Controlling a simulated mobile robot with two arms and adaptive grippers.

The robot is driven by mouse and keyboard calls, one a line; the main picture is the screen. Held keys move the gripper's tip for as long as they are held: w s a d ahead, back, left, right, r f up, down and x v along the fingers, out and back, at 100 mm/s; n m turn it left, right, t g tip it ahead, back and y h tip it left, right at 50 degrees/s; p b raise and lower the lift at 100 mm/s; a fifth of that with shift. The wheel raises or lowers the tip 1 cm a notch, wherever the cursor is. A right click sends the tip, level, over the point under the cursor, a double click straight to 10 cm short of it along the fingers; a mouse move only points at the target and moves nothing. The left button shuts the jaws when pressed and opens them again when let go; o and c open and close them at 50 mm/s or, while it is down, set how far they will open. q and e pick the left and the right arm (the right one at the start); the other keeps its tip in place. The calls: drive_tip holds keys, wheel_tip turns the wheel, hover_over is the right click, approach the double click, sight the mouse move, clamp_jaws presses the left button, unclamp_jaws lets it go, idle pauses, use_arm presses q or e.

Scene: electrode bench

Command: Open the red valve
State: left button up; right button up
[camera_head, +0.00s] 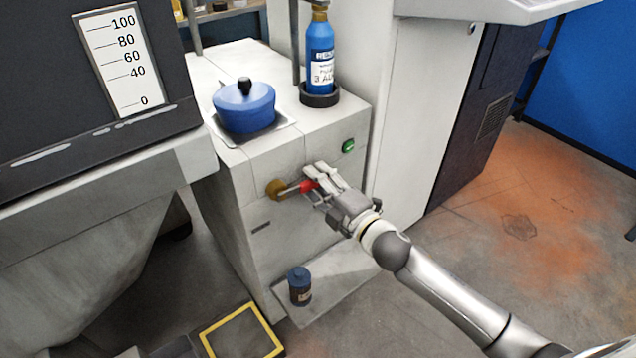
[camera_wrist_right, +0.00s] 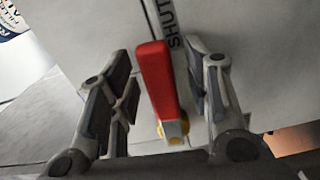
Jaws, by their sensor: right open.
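The red valve handle (camera_head: 308,186) sits on a brass fitting (camera_head: 275,189) on the front face of the white cabinet. In the right wrist view the red handle (camera_wrist_right: 156,82) stands upright between my two fingers, with a yellow brass end below it. My right gripper (camera_head: 316,179) is at the handle with its fingers spread. In the right wrist view the right gripper (camera_wrist_right: 160,95) shows gaps on both sides of the handle, the narrower one on the right. A label reading "SHUT" (camera_wrist_right: 170,30) is on the face behind the handle. My left gripper does not show.
A blue pot (camera_head: 243,108) and a blue bottle (camera_head: 320,60) stand on the cabinet top. A green button (camera_head: 348,145) is on the front face, above the gripper. A small dark blue container (camera_head: 299,286) stands on the plate below. Open floor lies to the right.

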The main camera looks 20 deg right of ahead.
clamp_jaws()
idle(0.3)
